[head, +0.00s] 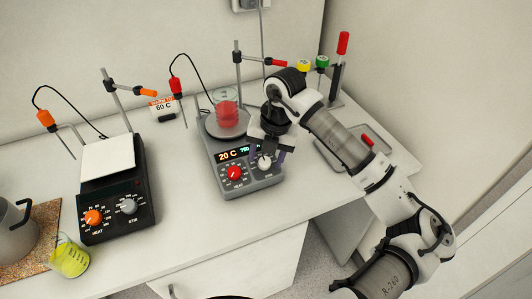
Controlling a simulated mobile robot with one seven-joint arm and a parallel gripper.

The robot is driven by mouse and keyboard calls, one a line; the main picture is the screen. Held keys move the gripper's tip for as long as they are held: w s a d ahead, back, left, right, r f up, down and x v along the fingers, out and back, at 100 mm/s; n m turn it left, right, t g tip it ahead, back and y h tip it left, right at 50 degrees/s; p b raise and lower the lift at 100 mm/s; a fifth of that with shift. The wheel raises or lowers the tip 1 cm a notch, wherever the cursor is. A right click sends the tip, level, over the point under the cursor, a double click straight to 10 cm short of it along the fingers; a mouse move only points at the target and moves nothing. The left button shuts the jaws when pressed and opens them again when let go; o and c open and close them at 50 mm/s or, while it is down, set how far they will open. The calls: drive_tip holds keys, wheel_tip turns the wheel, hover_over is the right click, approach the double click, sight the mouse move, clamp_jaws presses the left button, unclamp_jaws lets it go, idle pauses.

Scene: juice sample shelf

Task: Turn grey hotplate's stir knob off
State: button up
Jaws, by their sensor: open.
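The grey hotplate (252,187) stands near the middle of the bench. Its display (232,155) reads 20 C in orange, with a green number partly hidden by my gripper. Its red heat knob (234,173) is on the left of the front panel, and its pale stir knob (264,163) is on the right. My gripper (268,155) is open, with its dark fingers just above and around the stir knob in the picture. I cannot tell whether they touch it. A beaker of red liquid (227,113) stands on the plate.
A black hotplate (118,215) with a white top stands to the left. A beaker of yellow liquid (69,258) and a grey pot (14,222) are at the far left. Bench is clear between the hotplates.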

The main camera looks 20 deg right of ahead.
drive_tip(key=shift+f, duration=0.35)
drive_tip(key=c, duration=1)
drive_tip(key=shift+o, duration=0.2)
drive_tip(key=shift+f+b, duration=0.1)
drive_tip(key=shift+b, duration=0.45)
